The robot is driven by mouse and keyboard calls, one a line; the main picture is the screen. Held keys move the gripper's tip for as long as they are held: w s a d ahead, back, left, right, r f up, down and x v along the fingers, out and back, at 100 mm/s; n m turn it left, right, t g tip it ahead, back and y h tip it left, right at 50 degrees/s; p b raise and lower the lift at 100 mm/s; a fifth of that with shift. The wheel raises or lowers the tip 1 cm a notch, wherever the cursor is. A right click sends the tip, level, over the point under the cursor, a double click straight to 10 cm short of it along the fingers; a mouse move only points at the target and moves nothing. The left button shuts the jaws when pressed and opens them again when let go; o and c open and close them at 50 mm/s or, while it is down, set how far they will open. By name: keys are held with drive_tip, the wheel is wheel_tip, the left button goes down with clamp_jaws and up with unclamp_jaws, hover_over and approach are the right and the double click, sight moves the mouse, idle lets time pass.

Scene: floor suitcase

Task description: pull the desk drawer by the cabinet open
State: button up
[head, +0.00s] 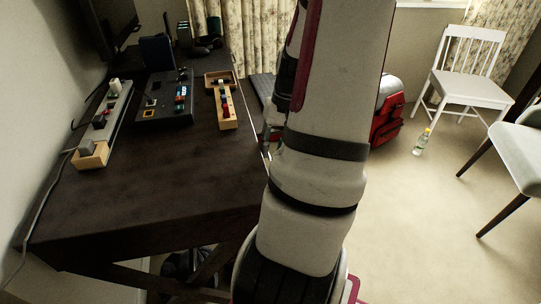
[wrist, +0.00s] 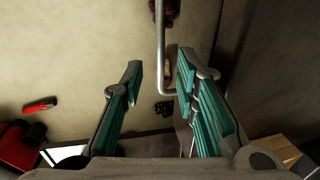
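The dark brown desk (head: 180,185) fills the left of the head view, with its front edge running beside my arm. A thin metal bar handle (wrist: 161,45) shows in the wrist view, with its bent end near the right finger. My gripper (wrist: 158,68) is open, with its teal-padded fingers on either side of the bar. The bar lies nearer the right finger; I cannot tell whether they touch. A dark brown surface (wrist: 275,70) lies to the right of the bar. The drawer front is not clearly seen, and my arm hides part of the head view.
Wooden trays (head: 228,110) and a dark board (head: 165,105) with small blocks lie on the desk. A red suitcase (head: 387,128) stands behind my arm. A bottle (head: 421,143), a white chair (head: 472,88) and a grey chair (head: 515,152) stand right. Floor between is clear.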

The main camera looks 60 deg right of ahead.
drive_tip(key=shift+w+a+f, duration=0.1)
drive_tip(key=shift+w+f, duration=0.1)
drive_tip(key=shift+f, duration=0.85)
clamp_jaws()
drive_tip(key=shift+s, duration=0.1)
drive_tip(key=s+d+p, duration=1.2)
drive_tip(key=s+d, duration=0.7)
drive_tip(key=s, duration=0.4)
drive_tip(key=shift+d, duration=0.35)
drive_tip(key=shift+s, duration=0.1)
